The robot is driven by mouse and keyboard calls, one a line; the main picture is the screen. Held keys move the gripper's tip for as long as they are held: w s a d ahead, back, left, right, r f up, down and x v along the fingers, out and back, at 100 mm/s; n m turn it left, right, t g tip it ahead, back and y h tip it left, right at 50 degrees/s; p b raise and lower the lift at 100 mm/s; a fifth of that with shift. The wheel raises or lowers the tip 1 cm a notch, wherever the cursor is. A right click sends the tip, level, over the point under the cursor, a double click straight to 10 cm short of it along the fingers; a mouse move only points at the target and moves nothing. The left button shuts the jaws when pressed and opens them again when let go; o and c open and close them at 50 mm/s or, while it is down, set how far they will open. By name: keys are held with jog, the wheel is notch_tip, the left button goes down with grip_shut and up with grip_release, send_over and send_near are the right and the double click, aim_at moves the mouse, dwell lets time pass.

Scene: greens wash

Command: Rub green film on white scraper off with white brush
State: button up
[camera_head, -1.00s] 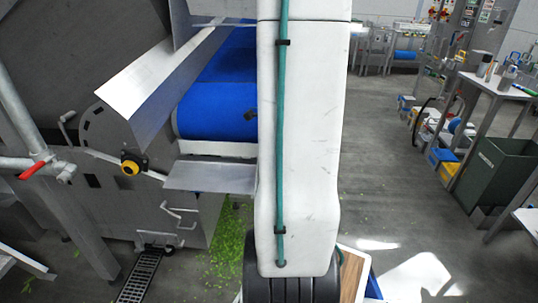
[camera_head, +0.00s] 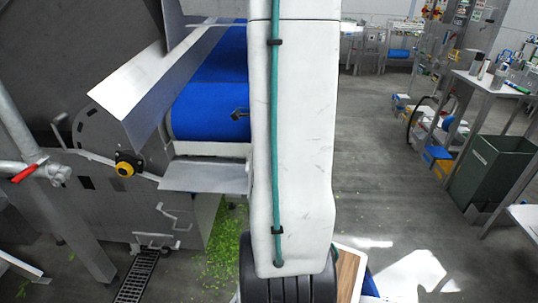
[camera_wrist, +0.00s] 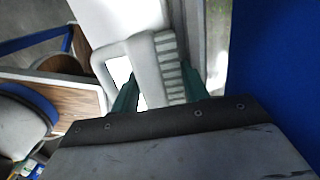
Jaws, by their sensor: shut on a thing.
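My gripper (camera_wrist: 157,70) is shut on the white brush (camera_wrist: 146,77), seen in the wrist view. The brush has a looped white handle and a row of pale bristles on its right side, between my two green fingers. In the head view my white arm hides the gripper and brush. The white scraper (camera_head: 208,149) is a pale strip under the blue roller, its right end hidden by my arm. I cannot make out green film on it. In the wrist view the brush is apart from the blue surface at the right edge.
The blue belt (camera_head: 208,112) curves over the roller, with a steel tray (camera_head: 205,176) below the scraper. A steel side guard (camera_head: 150,85) and yellow-ringed knob (camera_head: 127,164) are left. Green scraps (camera_head: 226,242) lie on the floor. A green bin (camera_head: 497,170) stands right; floor between is open.

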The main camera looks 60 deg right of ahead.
jog(key=shift+w+a, duration=0.3)
jog(key=shift+w, duration=0.65)
jog(key=shift+w+a, duration=0.3)
jog(key=shift+w, duration=0.65)
jog(key=shift+w+a, duration=0.5)
jog(key=shift+w, duration=0.65)
jog(key=shift+w+a, duration=0.45)
jog(key=shift+w, duration=0.7)
jog(key=shift+w+a, duration=0.5)
jog(key=shift+w, duration=0.65)
jog(key=shift+s+a, duration=0.4)
jog(key=shift+a, duration=0.55)
jog(key=shift+s+a, duration=0.4)
jog(key=shift+a, duration=0.5)
jog(key=shift+s+a, duration=0.4)
jog(key=shift+a, duration=0.55)
jog(key=shift+s+a, duration=0.3)
jog(key=shift+a, duration=0.4)
jog(key=shift+s+a, duration=0.3)
jog(key=shift+a, duration=0.4)
